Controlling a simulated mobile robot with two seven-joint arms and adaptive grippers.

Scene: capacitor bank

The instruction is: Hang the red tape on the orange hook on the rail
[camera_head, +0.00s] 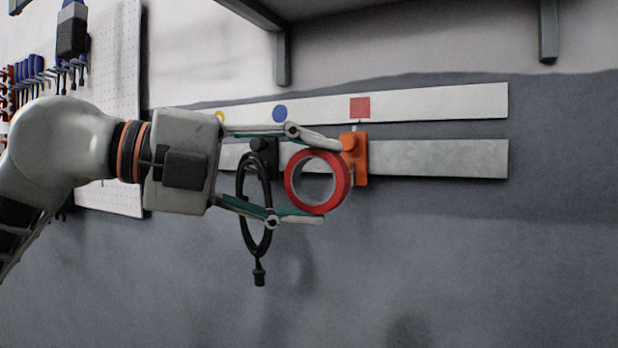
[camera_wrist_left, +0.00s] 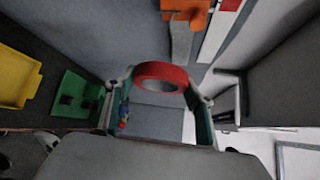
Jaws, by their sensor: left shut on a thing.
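The red tape (camera_head: 342,186) is an upright ring held between the fingers of my left gripper (camera_head: 325,180), which is shut on it from above and below. In the left wrist view the red tape (camera_wrist_left: 162,71) sits between the fingertips. The orange hook (camera_head: 361,162) is on the lower light rail (camera_head: 440,159), just right of the tape in the head view and partly overlapped there. In the left wrist view the orange hook (camera_wrist_left: 187,8) lies beyond the tape, with a visible gap between them. My right gripper is not in view.
A black cable (camera_head: 247,230) hangs from a black hook (camera_head: 263,152) left of the orange one, behind my left fingers. An upper label strip (camera_head: 440,104) carries a red square (camera_head: 360,107) and a blue dot (camera_head: 280,114). A shelf (camera_head: 350,5) overhangs. The rail's right part is clear.

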